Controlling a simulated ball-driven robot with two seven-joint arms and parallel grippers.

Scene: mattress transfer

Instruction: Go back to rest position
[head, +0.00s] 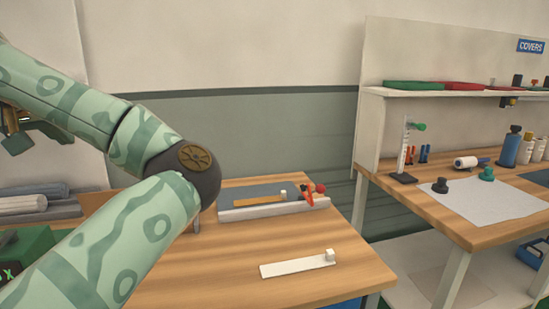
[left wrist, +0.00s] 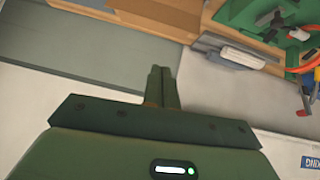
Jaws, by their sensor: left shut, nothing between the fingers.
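My left arm comes in from the left in the head view, its patterned green links bent at a dark elbow. My left gripper (head: 16,140) is only partly visible at the far left edge, raised above the tables. In the left wrist view my left gripper (left wrist: 161,78) shows its two dark green fingers together, with nothing between them. The fingers are apart from the tables and wall seen behind them. My right gripper is in neither view.
A wooden table (head: 285,255) holds a grey tray (head: 235,213) and a white strip with a small block (head: 295,265). A workbench with bottles (head: 512,146) and a shelf stand at right. Grey rolls (head: 28,203) and a green box lie at left.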

